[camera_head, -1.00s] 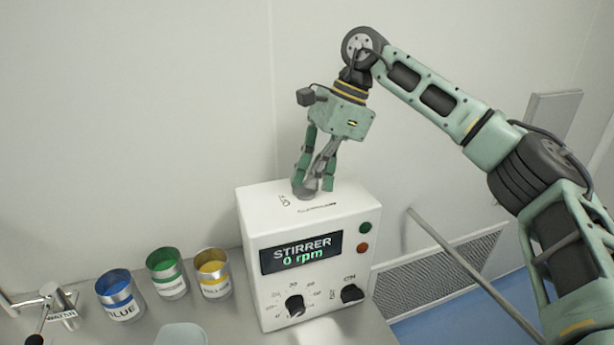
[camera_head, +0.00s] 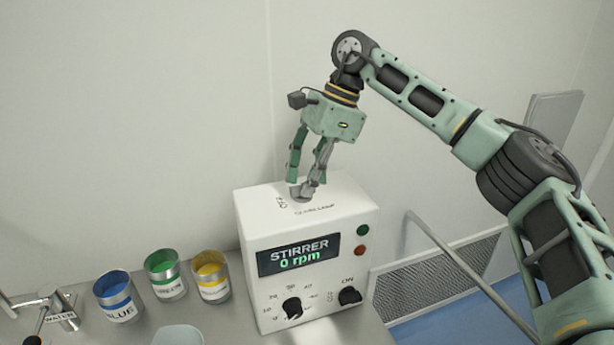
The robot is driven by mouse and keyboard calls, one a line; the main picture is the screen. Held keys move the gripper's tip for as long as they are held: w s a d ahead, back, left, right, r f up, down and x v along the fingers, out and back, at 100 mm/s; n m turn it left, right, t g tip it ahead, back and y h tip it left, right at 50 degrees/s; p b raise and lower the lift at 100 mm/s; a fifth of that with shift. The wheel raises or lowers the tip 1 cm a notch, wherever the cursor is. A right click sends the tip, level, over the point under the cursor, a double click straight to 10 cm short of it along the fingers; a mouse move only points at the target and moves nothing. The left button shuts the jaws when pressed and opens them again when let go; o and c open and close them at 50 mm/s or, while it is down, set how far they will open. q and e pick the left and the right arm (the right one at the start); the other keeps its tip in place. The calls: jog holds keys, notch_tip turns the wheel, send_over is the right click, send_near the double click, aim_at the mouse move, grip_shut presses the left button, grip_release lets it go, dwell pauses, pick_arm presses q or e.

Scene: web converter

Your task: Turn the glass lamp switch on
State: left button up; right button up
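The white stirrer box (camera_head: 345,215) stands on the table's right part. On its top is a small grey switch knob (camera_head: 297,193) beside dark lettering that seems to read "glass lamp" (camera_head: 315,209). My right gripper (camera_head: 300,184) points down from above the box. Its fingers are spread apart, with the tips at the knob and partly covering it. I cannot tell whether they touch it, nor which position the knob is in. My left gripper is not in view.
The box front has a "STIRRER 0 rpm" display (camera_head: 299,256), two black knobs, and green and red lights. Blue (camera_head: 119,297), green (camera_head: 166,275) and yellow (camera_head: 211,276) cans stand to the left, near a tap (camera_head: 62,308). A wall lies behind.

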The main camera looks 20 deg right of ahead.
jog(key=shift+w+f, duration=0.1)
jog(key=shift+w, duration=0.1)
jog(key=shift+a, duration=0.15)
jog(key=shift+s, duration=0.2)
jog(key=shift+s+r, duration=0.2)
jog(key=shift+s, duration=0.2)
jog(key=shift+d, duration=0.65)
jog(key=shift+w+d+r+p, duration=0.2)
jog(key=shift+d+r+p, duration=0.15)
jog(key=shift+r+p, duration=0.35)
jog(key=shift+p+v, duration=0.8)
jog(key=shift+v, duration=0.1)
pick_arm(q)
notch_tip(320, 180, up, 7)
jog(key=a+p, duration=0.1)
jog(key=p, duration=0.3)
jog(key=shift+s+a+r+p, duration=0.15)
jog(key=shift+p, duration=0.15)
pick_arm(e)
jog(key=shift+v, duration=2.75)
